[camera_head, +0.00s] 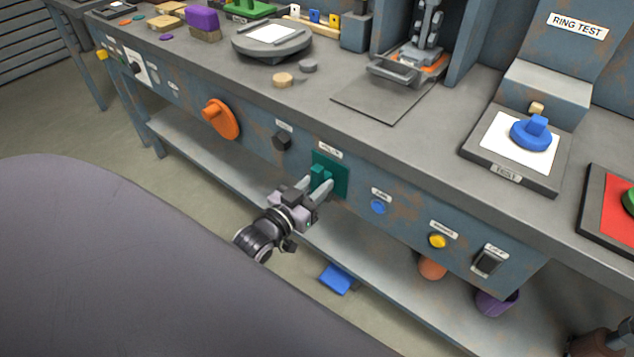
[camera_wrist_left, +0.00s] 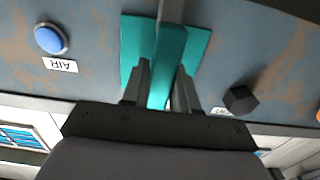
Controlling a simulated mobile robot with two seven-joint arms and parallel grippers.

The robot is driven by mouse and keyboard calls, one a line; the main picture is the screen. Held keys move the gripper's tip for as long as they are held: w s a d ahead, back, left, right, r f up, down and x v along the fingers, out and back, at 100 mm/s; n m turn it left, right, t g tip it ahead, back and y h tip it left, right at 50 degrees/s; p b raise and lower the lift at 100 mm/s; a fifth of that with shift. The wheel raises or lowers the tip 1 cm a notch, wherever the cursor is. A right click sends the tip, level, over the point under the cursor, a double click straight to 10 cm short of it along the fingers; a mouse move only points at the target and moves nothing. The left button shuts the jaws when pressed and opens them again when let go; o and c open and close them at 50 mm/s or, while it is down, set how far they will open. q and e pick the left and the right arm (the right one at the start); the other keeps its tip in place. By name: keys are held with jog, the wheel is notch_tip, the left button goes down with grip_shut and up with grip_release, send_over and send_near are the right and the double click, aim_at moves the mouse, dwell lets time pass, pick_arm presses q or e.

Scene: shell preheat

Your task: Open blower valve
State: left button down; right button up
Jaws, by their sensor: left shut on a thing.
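The valve is a teal lever handle (camera_head: 320,173) on a square teal plate (camera_head: 341,180) on the bench's front panel, under a small label too blurred to read surely. My left gripper (camera_head: 315,185) reaches it from the front, with one finger on each side, and is shut on the handle. In the left wrist view the handle (camera_wrist_left: 168,62) stands out from the teal plate (camera_wrist_left: 135,38) between the two fingers (camera_wrist_left: 163,88). The gripper hides the handle's lower end in the head view.
On the same panel are an orange knob (camera_head: 220,119), a dark hexagonal knob (camera_head: 282,141), a blue AIR button (camera_head: 378,207), a yellow button (camera_head: 437,241) and a black switch (camera_head: 487,262). A lower shelf (camera_head: 385,283) runs beneath.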

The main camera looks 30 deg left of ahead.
dwell(0.4)
pick_arm(q)
jog(key=c, duration=1)
grip_release()
jog(key=shift+o, duration=0.2)
jog(key=shift+s, duration=0.1)
jog(key=s+p, duration=0.1)
jog(key=s, duration=0.6)
jog(key=shift+a, duration=0.25)
